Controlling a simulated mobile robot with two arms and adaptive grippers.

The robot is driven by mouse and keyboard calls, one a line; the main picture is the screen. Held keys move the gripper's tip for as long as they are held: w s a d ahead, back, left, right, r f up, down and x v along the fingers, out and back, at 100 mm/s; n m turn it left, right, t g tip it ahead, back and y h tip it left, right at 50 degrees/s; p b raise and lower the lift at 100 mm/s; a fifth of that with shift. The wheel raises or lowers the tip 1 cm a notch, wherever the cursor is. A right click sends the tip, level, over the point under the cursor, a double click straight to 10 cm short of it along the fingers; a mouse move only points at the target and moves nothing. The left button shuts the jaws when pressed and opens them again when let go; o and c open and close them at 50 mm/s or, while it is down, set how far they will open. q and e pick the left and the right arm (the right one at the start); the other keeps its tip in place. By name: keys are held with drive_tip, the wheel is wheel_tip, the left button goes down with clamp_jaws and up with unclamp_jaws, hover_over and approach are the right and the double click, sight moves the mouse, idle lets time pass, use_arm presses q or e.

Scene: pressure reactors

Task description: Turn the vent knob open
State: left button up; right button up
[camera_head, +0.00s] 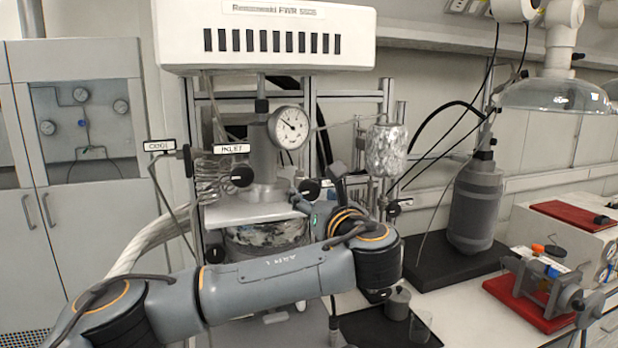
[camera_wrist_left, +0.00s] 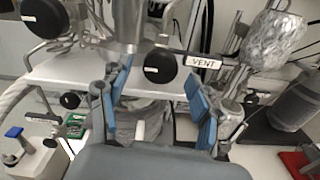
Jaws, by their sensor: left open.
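The vent knob (camera_wrist_left: 160,66) is a round black knob with a white mark, beside a white VENT label (camera_wrist_left: 204,63) in the left wrist view. In the head view a black knob (camera_head: 309,188) below the gauge appears to be the same one. My left gripper (camera_wrist_left: 157,72) is open, its blue-padded fingers spread to the left and right of the knob in the picture. I see no contact, and the depth gap is hard to judge. In the head view my left wrist hides most of this gripper. My right gripper is not in view.
The inlet knob (camera_head: 242,177) and INLET label (camera_head: 231,148) are left of the vent knob. A pressure gauge (camera_head: 289,127) sits above. A foil-wrapped vessel (camera_head: 386,150) and a grey cylinder (camera_head: 474,205) stand to the right. A white plate (camera_head: 250,212) lies below the knobs.

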sight(311, 193)
use_arm(q)
drive_tip(key=shift+p+x, duration=0.65)
drive_tip(key=shift+x, duration=1.2)
drive_tip(key=c, duration=1.2)
